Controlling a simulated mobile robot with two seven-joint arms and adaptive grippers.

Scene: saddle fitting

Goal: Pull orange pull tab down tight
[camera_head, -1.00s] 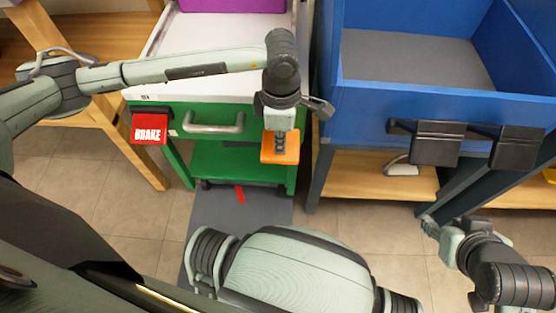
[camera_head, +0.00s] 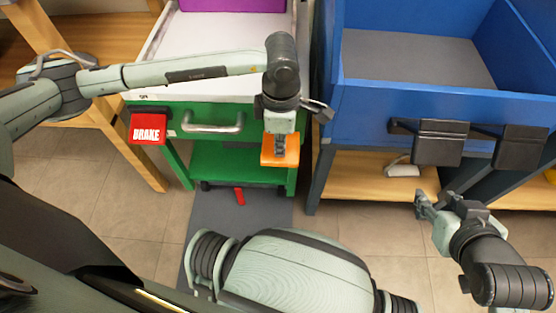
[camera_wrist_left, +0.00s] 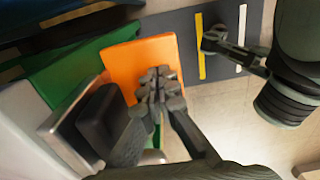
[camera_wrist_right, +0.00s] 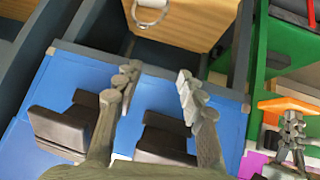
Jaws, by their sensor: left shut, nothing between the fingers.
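The orange pull tab (camera_head: 291,156) hangs at the right end of the green cart front in the head view. It also fills the upper middle of the left wrist view (camera_wrist_left: 135,62) and shows at the right of the right wrist view (camera_wrist_right: 290,104). My left gripper (camera_head: 280,146) is over the tab, its fingers pressed together with nothing between them. In the left wrist view the shut fingertips (camera_wrist_left: 158,84) overlap the tab's lower part; I cannot tell if they touch it. My right gripper (camera_head: 421,203) is open and empty, in front of the blue bench.
A red BRAKE flag (camera_head: 148,129) and a metal handle (camera_head: 212,123) are on the green cart. The blue bin (camera_head: 370,110) with black brackets (camera_head: 440,144) stands to the right. A purple block (camera_head: 232,5) is on the cart top. Floor lies clear between the bench and me.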

